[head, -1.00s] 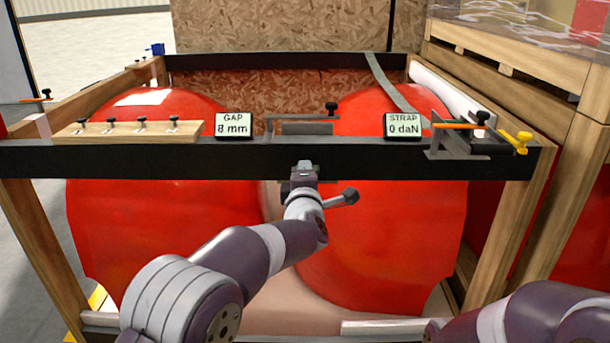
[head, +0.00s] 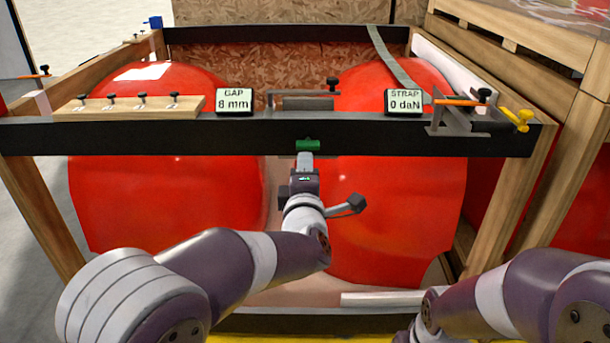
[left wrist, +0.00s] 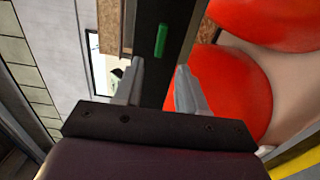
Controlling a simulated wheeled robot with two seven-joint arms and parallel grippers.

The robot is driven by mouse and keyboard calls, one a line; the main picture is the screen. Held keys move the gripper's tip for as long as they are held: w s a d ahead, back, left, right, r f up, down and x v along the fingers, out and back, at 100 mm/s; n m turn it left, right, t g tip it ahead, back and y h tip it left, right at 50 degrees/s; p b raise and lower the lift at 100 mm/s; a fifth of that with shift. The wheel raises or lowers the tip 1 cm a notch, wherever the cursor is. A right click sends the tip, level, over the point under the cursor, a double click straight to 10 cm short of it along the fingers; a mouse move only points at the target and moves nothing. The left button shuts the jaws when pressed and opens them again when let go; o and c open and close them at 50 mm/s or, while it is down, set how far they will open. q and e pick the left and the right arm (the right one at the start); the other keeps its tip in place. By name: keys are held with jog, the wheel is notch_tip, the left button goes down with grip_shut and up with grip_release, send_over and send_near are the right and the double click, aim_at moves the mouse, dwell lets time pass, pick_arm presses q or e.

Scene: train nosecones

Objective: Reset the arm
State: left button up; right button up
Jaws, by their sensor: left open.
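My left gripper (head: 305,163) is just in front of the black crossbeam (head: 400,136), at its middle. In the left wrist view it is open, with nothing between its two grey fingers (left wrist: 161,68). A small green piece (head: 307,145) is on the front of the crossbeam, just beyond the fingertips. It also shows in the left wrist view (left wrist: 160,40), ahead of the gap between the fingers. My right arm comes in at the lower right, but its gripper is out of view.
Two red nosecones (head: 165,200) (head: 395,215) sit in the wooden crate behind the crossbeam. On the beam are a GAP display (head: 234,101) reading 8 mm, a STRAP display (head: 403,101) reading 0 daN, a peg board (head: 130,107) and a yellow-handled clamp (head: 518,118).

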pick_arm(q)
jog(key=s, duration=0.3)
jog(key=shift+s, duration=0.25)
